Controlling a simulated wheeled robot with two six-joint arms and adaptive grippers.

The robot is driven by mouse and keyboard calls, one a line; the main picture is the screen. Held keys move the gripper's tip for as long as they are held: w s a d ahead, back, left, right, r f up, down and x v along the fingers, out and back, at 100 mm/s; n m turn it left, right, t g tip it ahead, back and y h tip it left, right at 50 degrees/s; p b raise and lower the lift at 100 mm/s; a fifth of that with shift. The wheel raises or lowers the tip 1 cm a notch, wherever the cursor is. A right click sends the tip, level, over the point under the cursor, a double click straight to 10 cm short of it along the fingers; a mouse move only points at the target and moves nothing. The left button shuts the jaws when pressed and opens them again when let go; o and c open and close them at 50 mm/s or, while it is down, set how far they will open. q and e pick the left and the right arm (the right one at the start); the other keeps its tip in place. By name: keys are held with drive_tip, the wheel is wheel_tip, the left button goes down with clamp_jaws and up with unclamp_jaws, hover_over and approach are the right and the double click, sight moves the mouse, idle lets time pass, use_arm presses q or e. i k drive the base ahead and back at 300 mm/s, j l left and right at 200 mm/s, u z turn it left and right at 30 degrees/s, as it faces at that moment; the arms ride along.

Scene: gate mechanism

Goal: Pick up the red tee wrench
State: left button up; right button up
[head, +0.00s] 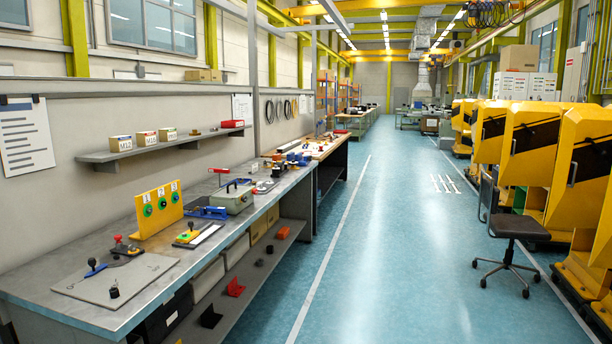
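A red T-shaped tool (219,171), which looks like the red tee wrench, shows on the workbench (185,262) at the left. Its red crossbar is on top and a thin stem runs down from it, behind or beside a grey-green box (233,197). Its lower end is hard to make out at this size. Neither of my grippers shows in the head view.
A yellow panel (158,207) with green knobs stands on the bench. Nearer are a grey plate (118,278), a blue-handled part (95,268) and a red-knobbed part (120,245). A shelf (150,148) hangs above. Floor (400,260) right of the bench is clear; a stool (518,230) stands farther right.

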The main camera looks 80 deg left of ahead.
sight(212, 170)
drive_tip(key=u, duration=3.3)
drive_tip(key=i+l+z, duration=0.4)
drive_tip(key=i, duration=0.4)
drive_tip(key=i+z, duration=0.4)
drive_tip(key=i, duration=0.4)
drive_tip(key=i+u, duration=0.1)
drive_tip(key=i, duration=0.5)
drive_tip(key=i+l+u, duration=0.1)
drive_tip(key=i, duration=0.5)
drive_tip(key=i+l+u, duration=0.1)
drive_tip(key=i, duration=0.5)
drive_tip(key=i+l+u, duration=0.1)
drive_tip(key=i, duration=0.5)
drive_tip(key=l, duration=0.1)
